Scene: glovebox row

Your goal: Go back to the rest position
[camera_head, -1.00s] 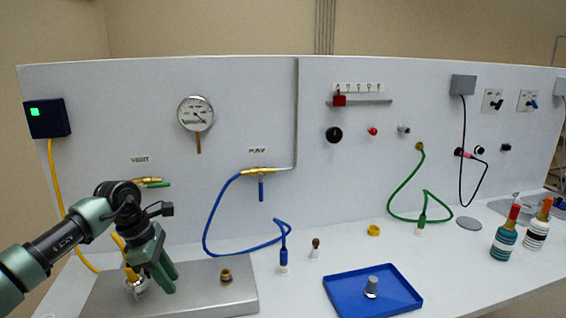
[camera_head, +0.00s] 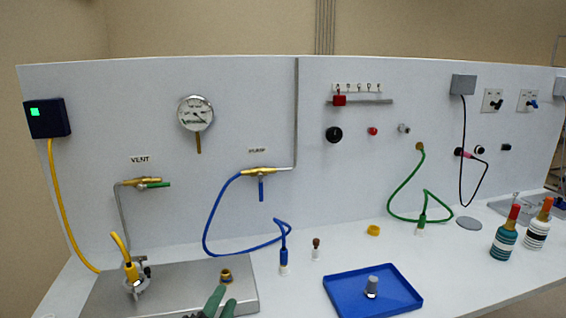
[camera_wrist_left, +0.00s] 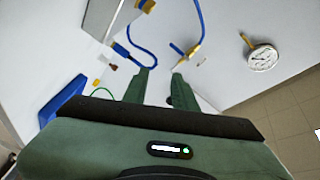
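My left gripper (camera_head: 223,302) shows only as green fingertips at the bottom edge of the head view, in front of the grey metal plate (camera_head: 185,290). In the left wrist view its two green fingers (camera_wrist_left: 162,74) stand apart with nothing between them, so it is open and empty. The rest of the left arm is out of the head view. My right gripper is in neither view.
A yellow connector (camera_head: 131,272) sits on a metal fitting on the plate, with a brass fitting (camera_head: 226,275) to its right. The blue tray (camera_head: 340,292) holds a grey knob-like part (camera_head: 371,288). A blue hose (camera_head: 212,222) hangs from the pump valve. Bottles (camera_head: 504,243) stand right.

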